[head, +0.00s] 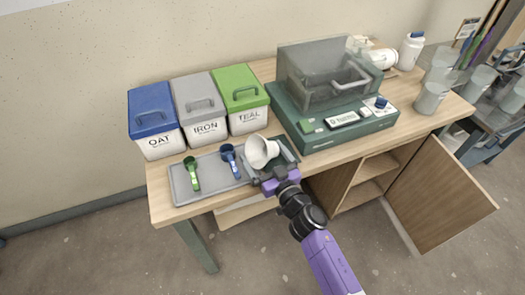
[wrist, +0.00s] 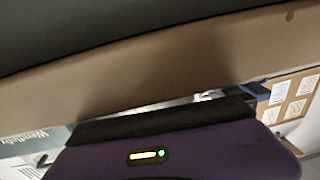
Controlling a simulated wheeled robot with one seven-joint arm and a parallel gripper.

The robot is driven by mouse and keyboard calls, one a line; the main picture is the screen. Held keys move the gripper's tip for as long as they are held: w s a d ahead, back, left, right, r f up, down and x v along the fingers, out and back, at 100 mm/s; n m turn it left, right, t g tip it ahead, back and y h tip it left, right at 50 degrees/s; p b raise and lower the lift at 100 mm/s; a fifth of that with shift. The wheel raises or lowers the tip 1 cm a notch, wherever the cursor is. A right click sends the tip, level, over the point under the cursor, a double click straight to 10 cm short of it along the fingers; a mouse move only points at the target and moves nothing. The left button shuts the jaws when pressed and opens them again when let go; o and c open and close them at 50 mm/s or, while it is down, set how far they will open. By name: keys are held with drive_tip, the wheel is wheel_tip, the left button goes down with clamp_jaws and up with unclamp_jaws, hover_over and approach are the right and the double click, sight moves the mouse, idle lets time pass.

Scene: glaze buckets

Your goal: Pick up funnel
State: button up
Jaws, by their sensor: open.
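The white funnel (head: 262,151) is at the right end of the grey tray on the table, its wide mouth turned toward the left. My gripper (head: 272,174), purple and dark, is open right beside the funnel, at its near side by the table's front edge. Whether the fingers touch or straddle the funnel cannot be told. In the wrist view, my purple gripper housing fills the bottom, with a broad tan band and a dark surface above; I cannot make out the funnel there.
The grey tray (head: 208,190) also holds a green scoop (head: 191,174) and a blue scoop (head: 229,158). Buckets labelled OAT (head: 155,120), IRON (head: 201,107) and TEAL (head: 242,98) stand behind. A green scale with a clear hood (head: 325,75) is to the right. A cabinet door (head: 440,195) hangs open below.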

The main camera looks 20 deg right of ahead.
drive_tip(key=shift+w, duration=0.2)
drive_tip(key=c, duration=1.6)
drive_tip(key=shift+r+p, duration=8.85)
drive_tip(key=shift+r, duration=1.1)
